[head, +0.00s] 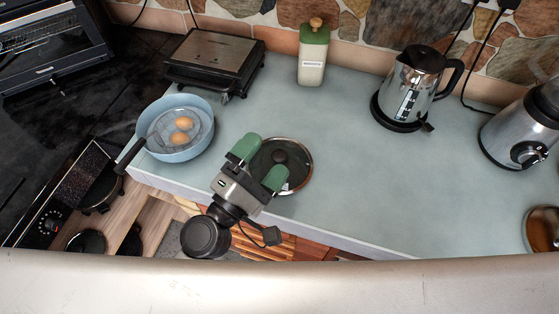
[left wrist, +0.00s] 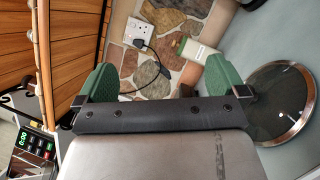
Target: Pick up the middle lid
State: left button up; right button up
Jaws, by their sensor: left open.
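A round dark glass lid (head: 295,158) with a metal rim and a dark knob lies flat on the pale blue-grey counter in the head view, near its front edge. It also shows at the right of the left wrist view (left wrist: 278,108). My left gripper (head: 259,162) is open and empty, its green fingertips over the lid's left and lower part, hiding some of it. In the left wrist view the open fingers (left wrist: 162,80) have the lid off to one side, partly behind the right finger. A second lid (head: 541,232) is cut off at the right edge. My right gripper is not in view.
A blue pan (head: 207,103) with two eggs stands left of the lid. Behind are a grill (head: 212,55), a green-and-cream bottle (head: 312,62), a kettle (head: 412,80) and a blender (head: 515,135). The counter (head: 400,175) right of the lid is clear.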

pick_arm(q)
notch_tip(320, 180, down, 3)
jog(key=w+a+n+t+y, duration=0.1)
jog(key=w+n+y, duration=0.3)
jog(key=n, duration=0.6)
jog(key=n+g+y, duration=0.4)
jog(key=n+y, duration=0.1)
jog(key=n, duration=0.3)
send_near(277, 160)
jog(key=w, duration=0.2)
jog(key=shift+s+d+r, duration=0.1)
jog(key=shift+s+d, duration=0.05)
jog(key=shift+d, duration=0.05)
jog(key=shift+g, duration=0.3)
jog(key=p+x, duration=0.1)
jog(key=x, duration=0.4)
jog(key=shift+x, duration=0.75)
jog(key=shift+p+x, duration=0.45)
jog(key=shift+x, duration=1.5)
jog(key=shift+s+d, duration=0.1)
jog(key=shift+c, duration=0.2)
